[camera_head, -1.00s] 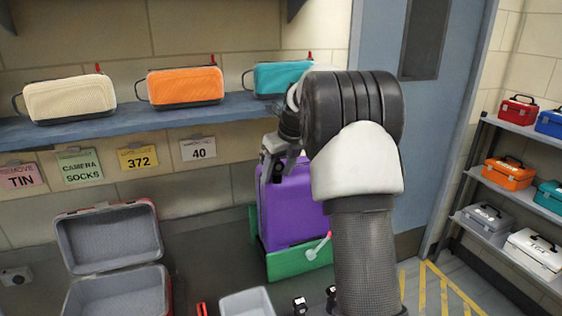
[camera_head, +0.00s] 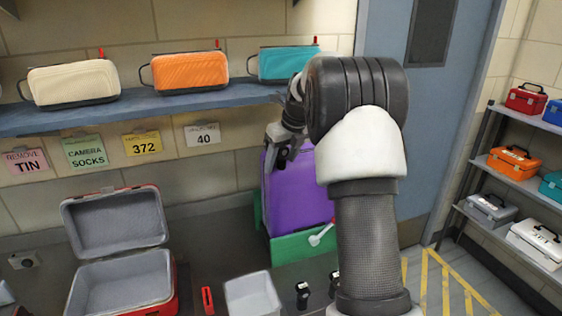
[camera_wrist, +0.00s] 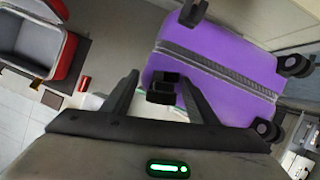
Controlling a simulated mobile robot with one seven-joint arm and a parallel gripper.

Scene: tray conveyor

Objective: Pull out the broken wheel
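A purple suitcase (camera_head: 300,190) stands upright in a green holder (camera_head: 300,246), partly hidden behind my arm. In the wrist view the suitcase (camera_wrist: 215,75) shows dark wheels at its corners: one at the top (camera_wrist: 193,12), one at the right (camera_wrist: 294,66) and one at the lower right (camera_wrist: 267,130). Another dark wheel (camera_wrist: 162,86) shows between my fingers at the suitcase's lower-left corner. Which wheel is broken I cannot tell. My gripper (camera_head: 280,150) is at the suitcase's top; in the wrist view its fingers (camera_wrist: 158,78) are apart, either side of that wheel. Contact is not clear.
An open red case (camera_head: 125,285) with grey lining, a white bin (camera_head: 251,296) and a small red item (camera_head: 207,300) are at the lower left. A wall shelf (camera_head: 150,112) with coloured bags is above. A rack (camera_head: 520,185) of toolboxes stands at the right.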

